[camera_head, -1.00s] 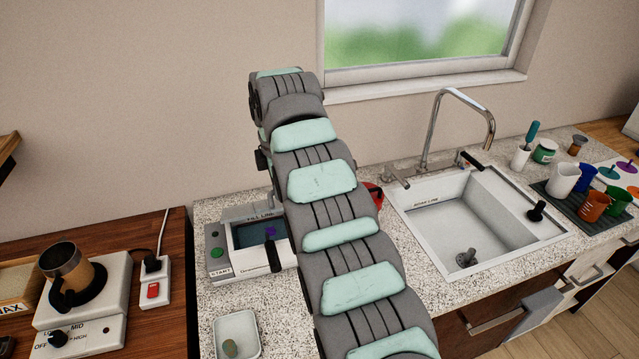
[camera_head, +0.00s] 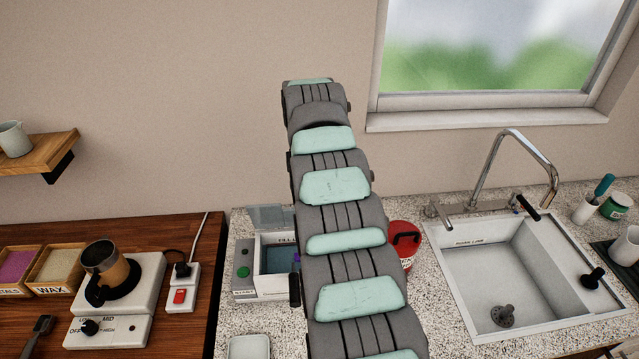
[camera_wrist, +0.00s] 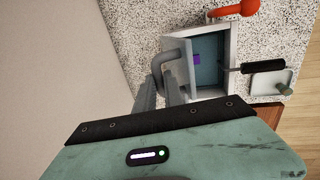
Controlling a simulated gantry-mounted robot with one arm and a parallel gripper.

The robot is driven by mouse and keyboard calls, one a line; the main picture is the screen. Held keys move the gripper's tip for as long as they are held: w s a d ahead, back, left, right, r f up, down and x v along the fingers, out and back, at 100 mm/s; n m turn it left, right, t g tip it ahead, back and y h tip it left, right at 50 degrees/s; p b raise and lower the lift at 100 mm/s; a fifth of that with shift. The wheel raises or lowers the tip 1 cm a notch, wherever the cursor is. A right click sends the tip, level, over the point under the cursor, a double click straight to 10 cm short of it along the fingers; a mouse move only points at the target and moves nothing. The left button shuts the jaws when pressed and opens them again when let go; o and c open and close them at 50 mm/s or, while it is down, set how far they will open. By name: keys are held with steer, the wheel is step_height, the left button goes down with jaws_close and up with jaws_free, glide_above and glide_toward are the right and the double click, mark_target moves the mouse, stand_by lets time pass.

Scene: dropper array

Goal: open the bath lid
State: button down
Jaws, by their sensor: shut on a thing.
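The bath is a white box (camera_head: 243,290) with a green button, left of my arm in the head view. Its grey, see-through lid (camera_head: 270,216) stands raised at the back of the box. The interior shows blue, with a small purple thing (camera_wrist: 197,59) in it. In the wrist view, my gripper (camera_wrist: 164,82) is shut at the grey looped lid handle (camera_wrist: 172,53); the exact contact is partly hidden. My arm hides the right side of the bath and my gripper in the head view.
A black-handled tool (camera_head: 295,290) rests over the bath's front edge. A red pot (camera_head: 404,238) stands close to the right of my arm, before the sink (camera_head: 520,270). A small white dish (camera_head: 249,346) lies in front. A burner with a brown pot (camera_head: 108,265) stands left.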

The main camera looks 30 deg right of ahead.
stand_by(0.3)
steer(key=c, duration=1.5)
jaws_free()
steer(key=shift+o, duration=0.2)
steer(key=shift+r, duration=0.15)
steer(key=shift+s+r+b, duration=0.1)
steer(key=shift+r+b, duration=0.35)
steer(key=shift+r, duration=0.05)
step_height(320, 180, up, 9)
steer(key=s+a, duration=0.1)
steer(key=shift+s+r+p, duration=0.2)
steer(key=shift+s+p, duration=0.15)
steer(key=shift+p, duration=0.1)
steer(key=shift+c, duration=0.2)
